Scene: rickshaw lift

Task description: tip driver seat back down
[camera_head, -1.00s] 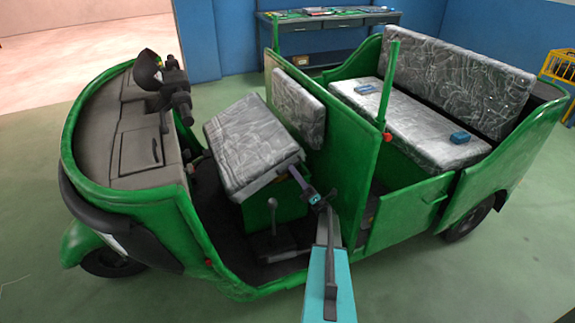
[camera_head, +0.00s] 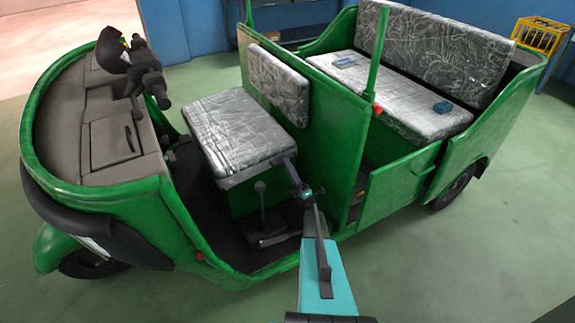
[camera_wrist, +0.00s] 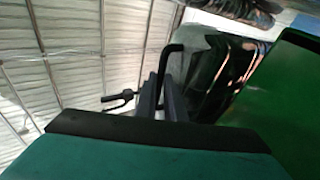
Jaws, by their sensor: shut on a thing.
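The driver seat (camera_head: 236,133) is a grey, plastic-wrapped cushion with a dark base. It lies about level on its green seat box (camera_head: 243,198) in the head view. The upright backrest pad (camera_head: 279,82) is on the green partition just behind it. The contact is small and partly hidden by the gripper.
The green rickshaw has a partition (camera_head: 335,128) right beside my arm and a floor lever (camera_head: 261,205) in front of the seat box. Handlebars (camera_head: 146,75) stand at the left. The rear bench (camera_head: 395,92) carries two small blue objects. Green floor is open in front.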

